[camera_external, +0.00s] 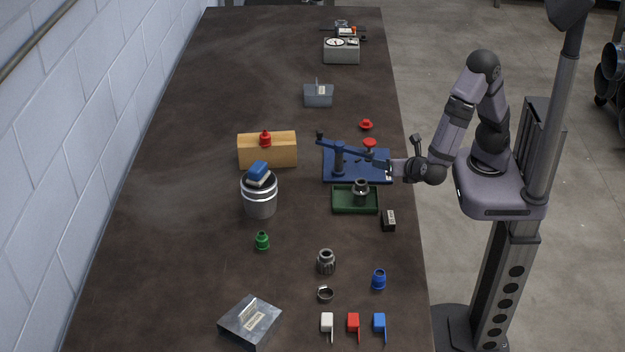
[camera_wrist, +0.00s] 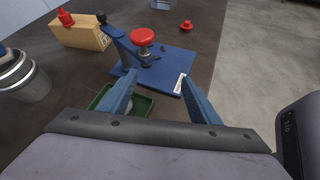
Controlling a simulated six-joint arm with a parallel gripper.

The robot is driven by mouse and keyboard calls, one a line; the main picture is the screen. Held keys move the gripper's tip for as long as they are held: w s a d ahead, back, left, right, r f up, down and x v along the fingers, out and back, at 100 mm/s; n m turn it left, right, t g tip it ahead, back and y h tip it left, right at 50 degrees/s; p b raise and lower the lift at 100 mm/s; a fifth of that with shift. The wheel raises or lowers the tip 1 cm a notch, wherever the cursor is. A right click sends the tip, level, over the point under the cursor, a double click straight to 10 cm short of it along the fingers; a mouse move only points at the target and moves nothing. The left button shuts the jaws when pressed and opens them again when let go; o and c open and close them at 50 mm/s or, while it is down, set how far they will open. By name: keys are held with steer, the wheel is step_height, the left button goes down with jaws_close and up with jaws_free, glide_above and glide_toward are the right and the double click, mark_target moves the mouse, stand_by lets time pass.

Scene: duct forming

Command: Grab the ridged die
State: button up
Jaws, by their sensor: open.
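A dark grey metal piece with a ridged, toothed look (camera_external: 326,262) stands on the table in front of the green tray. A similar grey metal piece (camera_external: 361,188) stands in the green tray (camera_external: 342,208). I cannot tell for certain which is the ridged die. My gripper (camera_external: 393,169) is open and empty at the right edge of the blue press base (camera_external: 375,157), behind the tray. In the wrist view, the fingers of my gripper (camera_wrist: 158,82) are spread in front of the blue base, and the left finger partly hides the green tray (camera_wrist: 143,105).
A blue lever press (camera_external: 338,160) with a red knob stands beside my gripper. Green (camera_external: 262,241), blue (camera_external: 379,280) and red (camera_external: 265,139) pieces, a canister (camera_external: 259,199) and a metal box (camera_external: 250,322) are spread around.

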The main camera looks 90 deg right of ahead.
steer(key=w+a+n+t, duration=0.4)
steer(key=a+n+t, duration=0.1)
steer(key=a+n, duration=0.15)
glide_toward(366, 190)
steer(key=shift+y, duration=0.4)
steer(key=x, duration=0.5)
steer(key=shift+r, duration=0.25)
steer(key=shift+f, duration=0.25)
steer(key=shift+x, duration=1.15)
steer(key=shift+p+x, duration=1.1)
steer(key=shift+x, duration=0.7)
steer(key=shift+w+d+f, duration=0.15)
steer(key=shift+w+d, duration=0.2)
steer(key=shift+d, duration=0.3)
jaws_close()
